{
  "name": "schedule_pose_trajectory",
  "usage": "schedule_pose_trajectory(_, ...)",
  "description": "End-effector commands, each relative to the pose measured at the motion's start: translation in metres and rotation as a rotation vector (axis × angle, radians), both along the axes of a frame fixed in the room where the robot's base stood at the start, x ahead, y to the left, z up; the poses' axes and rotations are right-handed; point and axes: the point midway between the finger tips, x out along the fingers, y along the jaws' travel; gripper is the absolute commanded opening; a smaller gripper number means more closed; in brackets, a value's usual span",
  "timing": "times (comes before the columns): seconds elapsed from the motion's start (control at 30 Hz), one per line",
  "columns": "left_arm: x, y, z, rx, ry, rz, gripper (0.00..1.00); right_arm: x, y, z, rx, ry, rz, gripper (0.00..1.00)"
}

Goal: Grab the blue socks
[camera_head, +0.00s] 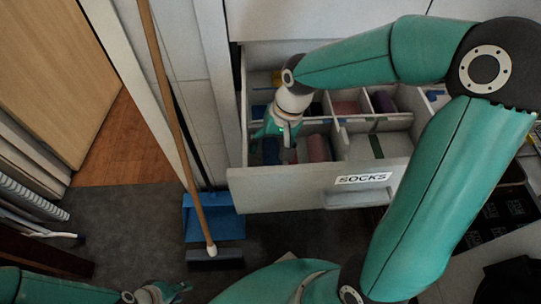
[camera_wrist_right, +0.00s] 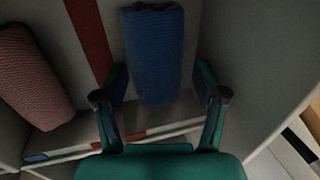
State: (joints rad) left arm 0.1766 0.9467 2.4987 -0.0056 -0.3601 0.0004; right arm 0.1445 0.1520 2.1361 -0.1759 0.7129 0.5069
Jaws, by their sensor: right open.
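The blue socks (camera_wrist_right: 153,52) are a rolled bundle in a compartment of the open drawer, seen in the right wrist view. They also show partly in the head view (camera_head: 271,152), mostly hidden by my right gripper. My right gripper (camera_wrist_right: 161,78) is open and empty, with its fingers on either side of the near end of the blue roll; I cannot tell whether they touch it. In the head view my right gripper (camera_head: 272,145) reaches down into the front left compartment. My left gripper (camera_head: 168,293) is low at the bottom edge, away from the drawer.
The drawer front (camera_head: 300,190) carries a SOCKS label (camera_head: 363,179) and a handle. More rolls lie in the back compartments. A broom (camera_head: 180,115) and a blue dustpan (camera_head: 215,222) stand left of the drawer.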

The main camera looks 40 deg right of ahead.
Motion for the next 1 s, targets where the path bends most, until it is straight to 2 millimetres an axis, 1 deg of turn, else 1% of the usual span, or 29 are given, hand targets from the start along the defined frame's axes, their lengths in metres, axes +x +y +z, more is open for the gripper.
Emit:
schedule_pose_trajectory(0.13, 0.0, 0.0, 0.0, 0.0, 0.0, 0.0, 0.35, 0.0, 0.0, 0.001, 0.0, 0.0, 0.0, 0.71)
schedule_pose_trajectory(0.17, 0.0, 0.0, 0.0, 0.0, 0.0, 0.0, 0.35, 0.0, 0.0, 0.001, 0.0, 0.0, 0.0, 0.68)
schedule_pose_trajectory(0.4, 0.0, 0.0, 0.0, 0.0, 0.0, 0.0, 0.35, 0.0, 0.0, 0.001, 0.0, 0.0, 0.001, 0.28)
schedule_pose_trajectory(0.43, 0.0, 0.0, 0.0, 0.0, 0.0, 0.0, 0.35, 0.0, 0.0, 0.001, 0.0, 0.0, 0.001, 0.23)
schedule_pose_trajectory(0.77, 0.0, 0.0, 0.001, 0.0, 0.0, 0.0, 0.35, 0.0, 0.0, 0.004, -0.001, -0.001, 0.001, 0.23)
schedule_pose_trajectory(0.87, 0.0, 0.0, 0.003, 0.0, 0.0, 0.0, 0.35, 0.0, 0.0, 0.009, -0.001, -0.001, 0.0, 0.23)
schedule_pose_trajectory(1.0, 0.0, 0.0, 0.008, 0.0, 0.0, 0.0, 0.35, 0.001, 0.0, 0.023, -0.001, -0.003, -0.001, 0.23)
